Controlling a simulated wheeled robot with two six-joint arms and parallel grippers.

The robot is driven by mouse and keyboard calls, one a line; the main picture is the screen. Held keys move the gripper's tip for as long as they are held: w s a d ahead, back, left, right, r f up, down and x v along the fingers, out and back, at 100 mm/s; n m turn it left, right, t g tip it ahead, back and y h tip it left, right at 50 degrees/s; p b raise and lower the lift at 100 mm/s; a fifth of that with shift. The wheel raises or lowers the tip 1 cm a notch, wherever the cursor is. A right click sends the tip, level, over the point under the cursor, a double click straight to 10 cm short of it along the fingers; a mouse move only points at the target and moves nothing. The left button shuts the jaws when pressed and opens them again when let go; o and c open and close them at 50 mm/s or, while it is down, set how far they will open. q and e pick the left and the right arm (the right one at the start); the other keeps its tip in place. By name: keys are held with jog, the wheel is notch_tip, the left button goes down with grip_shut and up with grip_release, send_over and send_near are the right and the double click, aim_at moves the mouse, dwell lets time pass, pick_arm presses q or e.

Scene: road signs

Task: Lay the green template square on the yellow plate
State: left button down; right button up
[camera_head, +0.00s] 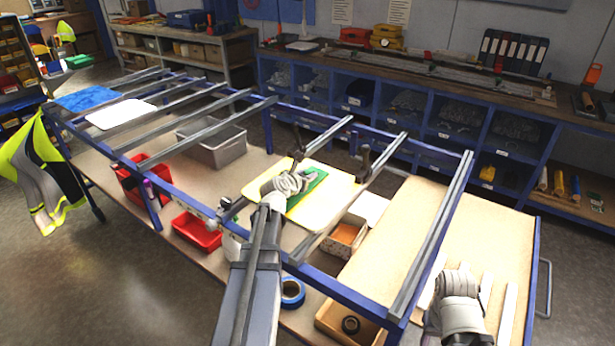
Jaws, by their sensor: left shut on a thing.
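The yellow plate (335,210) lies across the grey rails of the blue frame, near the middle of the head view. The green template square (313,198) is over the plate's middle, partly hidden by my left wrist. My left gripper (304,182) reaches in over the plate's left part and is shut on the template. Whether the template touches the plate is hard to tell. My right arm's end (460,293) is at the lower right, beside the wooden board; its fingers cannot be made out.
Red bins (197,232) and a grey crate (212,146) stand below the rails. A wooden board (400,240) lies at right. Blue tape (292,292) is near my left arm.

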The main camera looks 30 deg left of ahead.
pick_arm(q)
jog(key=shift+f, duration=0.25)
jog(key=c, duration=0.6)
grip_release()
jog(key=shift+r, duration=0.1)
jog(key=shift+r, duration=0.2)
notch_tip(320, 180, up, 4)
jog(key=r+p, duration=0.1)
jog(key=p, duration=0.4)
send_over(292, 201)
jog(key=shift+f, duration=0.25)
